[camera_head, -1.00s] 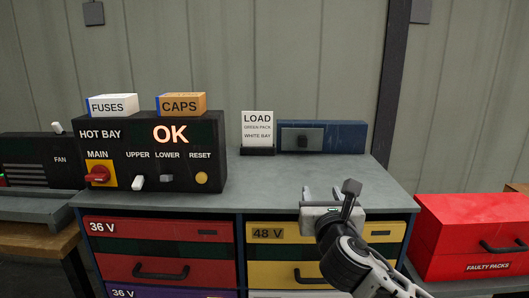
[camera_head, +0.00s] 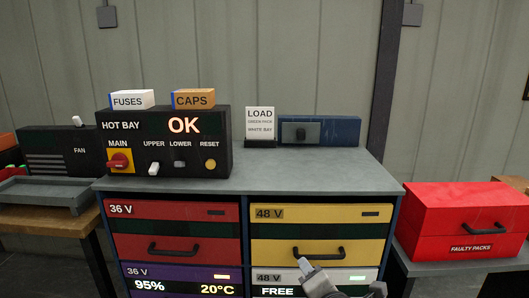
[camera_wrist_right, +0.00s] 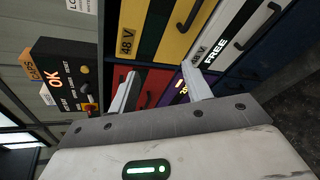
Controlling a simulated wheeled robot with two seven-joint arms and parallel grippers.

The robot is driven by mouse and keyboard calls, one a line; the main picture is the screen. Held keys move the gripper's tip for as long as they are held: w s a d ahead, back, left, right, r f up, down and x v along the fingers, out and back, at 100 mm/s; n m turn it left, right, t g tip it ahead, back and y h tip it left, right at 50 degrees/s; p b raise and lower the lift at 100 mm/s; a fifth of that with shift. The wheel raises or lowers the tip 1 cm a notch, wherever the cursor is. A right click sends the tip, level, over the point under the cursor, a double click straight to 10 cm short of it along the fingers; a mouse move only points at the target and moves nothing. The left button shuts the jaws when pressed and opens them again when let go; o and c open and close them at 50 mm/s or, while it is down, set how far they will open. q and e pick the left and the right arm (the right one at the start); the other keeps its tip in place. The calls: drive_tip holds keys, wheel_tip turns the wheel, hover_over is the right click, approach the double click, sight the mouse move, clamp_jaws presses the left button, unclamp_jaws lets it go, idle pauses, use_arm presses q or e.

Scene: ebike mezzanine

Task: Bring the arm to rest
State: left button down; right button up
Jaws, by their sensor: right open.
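My right gripper (camera_head: 318,278) is at the bottom of the head view, in front of the white 48 V drawer marked FREE (camera_head: 276,291) and below the handle of the yellow 48 V drawer (camera_head: 350,231). Only its upper part shows there. In the right wrist view its two pale fingers (camera_wrist_right: 160,88) stand apart with nothing between them. The red 36 V drawer (camera_wrist_right: 157,86) and part of the purple drawer (camera_wrist_right: 181,88) show beyond the gap. My left gripper is in neither view.
The grey worktop (camera_head: 300,178) carries the hot bay panel (camera_head: 205,155) reading OK, FUSES and CAPS boxes, a LOAD sign (camera_head: 260,122) and a blue unit (camera_head: 340,131). A red FAULTY PACKS box (camera_head: 450,225) stands right; a grey tray (camera_head: 50,192) lies left. The worktop's front is clear.

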drive_tip(key=s+d+f+m+g, duration=0.2)
drive_tip(key=s+f+m, duration=0.7)
drive_tip(key=s+m, duration=0.2)
drive_tip(key=s+d+f+m+g, duration=0.2)
drive_tip(key=s+f+m, duration=0.6)
drive_tip(key=s+m, duration=0.4)
drive_tip(key=shift+s+d+f+y, duration=0.3)
drive_tip(key=shift+s+d+f, duration=0.05)
drive_tip(key=shift+d, duration=0.1)
idle(0.8)
